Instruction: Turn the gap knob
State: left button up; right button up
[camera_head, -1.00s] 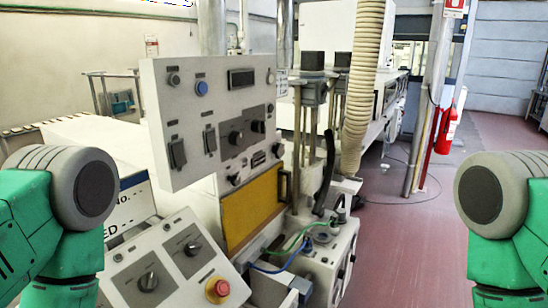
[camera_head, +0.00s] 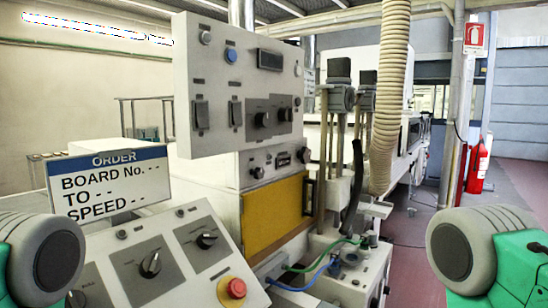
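The sloped lower console (camera_head: 185,285) has a large dark knob (camera_head: 150,264) and another dark knob (camera_head: 206,240) to its right, each on a grey plate. The upright panel (camera_head: 220,80) above has two black knobs side by side, a left one (camera_head: 262,119) and a right one (camera_head: 285,114). Under it are two smaller dark knobs, one at left (camera_head: 258,172) and one at right (camera_head: 303,156). The labels are too small to read, so I cannot tell which is the gap knob. Only green and grey parts of my arms show at both lower edges; neither gripper is in view.
A red mushroom button (camera_head: 236,288) on a yellow base is at the console's right. An ORDER sign (camera_head: 110,182) stands at left. A yellow door (camera_head: 275,212), a ribbed hose (camera_head: 390,95) and blue and green cables are to the right. Open floor lies at far right.

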aim_at(304, 155)
jog(key=i+l+u, duration=0.15)
jog(key=l+u, duration=0.15)
jog(key=i+l+u, duration=0.15)
jog(key=l+u, duration=0.15)
jog(key=l, duration=0.15)
jog(key=i+l+u, duration=0.1)
jog(key=l+u, duration=0.2)
